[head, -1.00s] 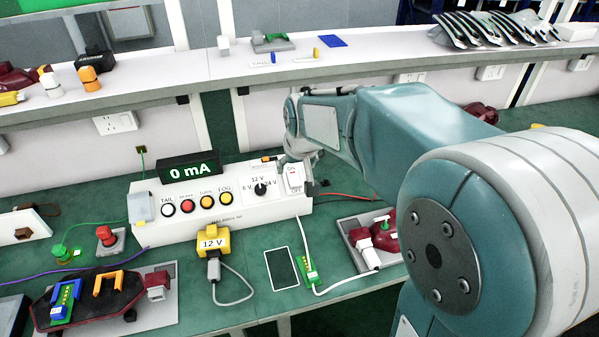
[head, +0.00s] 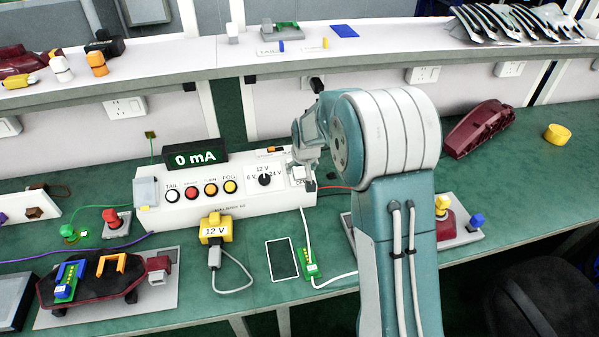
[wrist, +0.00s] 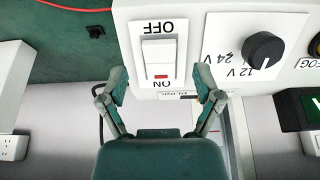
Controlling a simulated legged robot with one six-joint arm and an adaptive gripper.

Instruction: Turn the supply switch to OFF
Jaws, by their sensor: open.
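The supply switch (wrist: 158,62) is a white rocker in a white frame, with OFF and ON labels appearing upside down in the wrist view. A red mark shows near its ON end. It also shows at the right end of the white test panel (head: 222,199) in the head view (head: 298,173), partly covered by my arm. My gripper (wrist: 161,78) is open and empty. Its fingertips are on either side of the ON end of the switch; whether they touch the panel I cannot tell. The black display (head: 195,157) reads 0 mA.
A black voltage knob (wrist: 265,50) is beside the switch. Coloured buttons (head: 191,191) line the panel. A yellow 12 V plug (head: 214,228) is in front. A shelf (head: 390,50) runs behind and above. A red lamp (head: 480,128) lies right of my arm.

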